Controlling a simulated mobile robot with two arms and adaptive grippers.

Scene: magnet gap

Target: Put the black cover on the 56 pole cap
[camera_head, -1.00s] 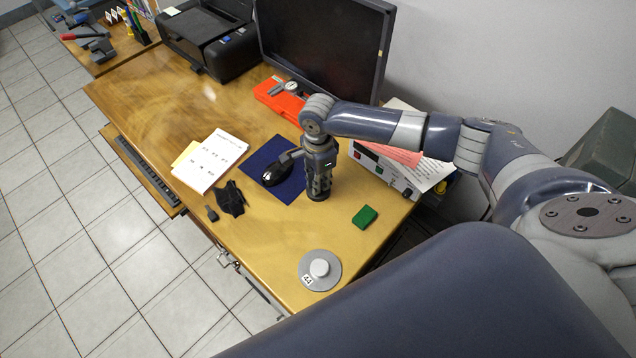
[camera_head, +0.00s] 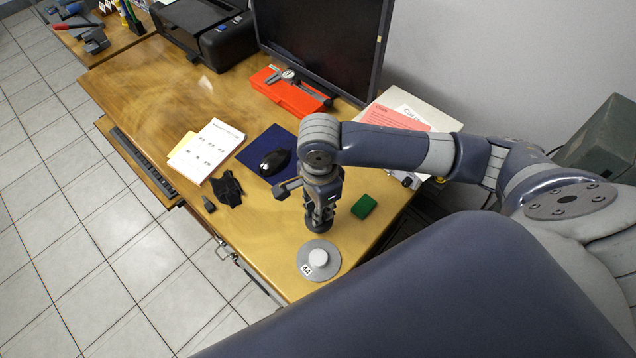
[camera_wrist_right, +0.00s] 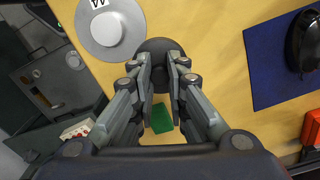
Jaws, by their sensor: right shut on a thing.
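My right gripper (camera_head: 319,218) points down over the wooden table and is shut on the black cover (camera_wrist_right: 158,46), a dark round piece at its fingertips. The cover also shows at the bottom of the gripper in the head view (camera_head: 318,231). Just in front of it lies a grey disc-shaped pole cap (camera_head: 306,263) with a pale raised centre. Its white tag appears to read 44; no tag reading 56 is visible. In the right wrist view the pole cap (camera_wrist_right: 98,43) is at the upper left, apart from the cover. My left gripper is not in view.
A green block (camera_head: 364,206) lies right of my gripper. A blue mat (camera_head: 254,160) with a black mouse (camera_head: 275,162), a black cloth (camera_head: 228,189) and papers (camera_head: 214,149) lie farther left. A monitor (camera_head: 322,40) stands behind. The table's front edge is close to the pole cap.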

